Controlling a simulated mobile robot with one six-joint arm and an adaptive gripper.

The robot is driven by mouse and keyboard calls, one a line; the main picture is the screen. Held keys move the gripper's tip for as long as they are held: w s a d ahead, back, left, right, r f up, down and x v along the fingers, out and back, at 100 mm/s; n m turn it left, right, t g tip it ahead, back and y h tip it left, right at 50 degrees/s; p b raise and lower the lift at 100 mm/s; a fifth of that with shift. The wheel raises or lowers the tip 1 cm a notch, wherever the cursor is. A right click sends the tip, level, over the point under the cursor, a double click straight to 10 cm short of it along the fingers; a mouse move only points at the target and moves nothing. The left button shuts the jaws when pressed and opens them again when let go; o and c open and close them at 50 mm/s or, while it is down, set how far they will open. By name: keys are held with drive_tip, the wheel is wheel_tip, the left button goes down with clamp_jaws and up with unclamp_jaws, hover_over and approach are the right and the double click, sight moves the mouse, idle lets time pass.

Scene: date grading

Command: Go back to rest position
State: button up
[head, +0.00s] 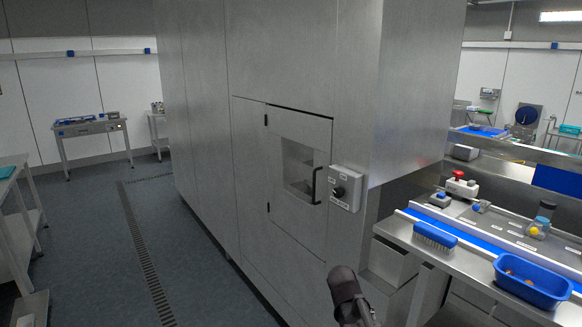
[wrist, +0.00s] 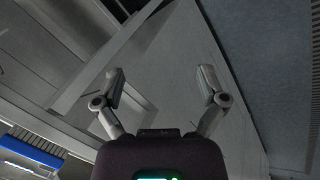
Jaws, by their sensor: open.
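My gripper (wrist: 160,85) shows in the wrist view with its two fingers spread wide apart and nothing between them. Behind the fingers are grey metal panels and, at the right, the floor. In the head view a dark part of my arm rises at the bottom edge, in front of the large steel cabinet (head: 200,120). My fingertips cannot be made out in the head view.
A cabinet door with a window and black handle (head: 317,186) is closed. At right, a bench holds a blue brush (head: 435,235), a blue tub (head: 530,283) with small items and a red button box (head: 460,184). The floor (head: 90,240) at left is largely clear.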

drive_tip(key=s+a+f+g+y+b, duration=0.1)
drive_tip(key=s+a+f+y, duration=0.1)
drive_tip(key=s, duration=0.7)
drive_tip(key=shift+s+a+f+y, duration=0.3)
drive_tip(key=shift+f+y, duration=0.35)
drive_tip(key=shift+y, duration=0.45)
drive_tip(key=shift+w, duration=0.1)
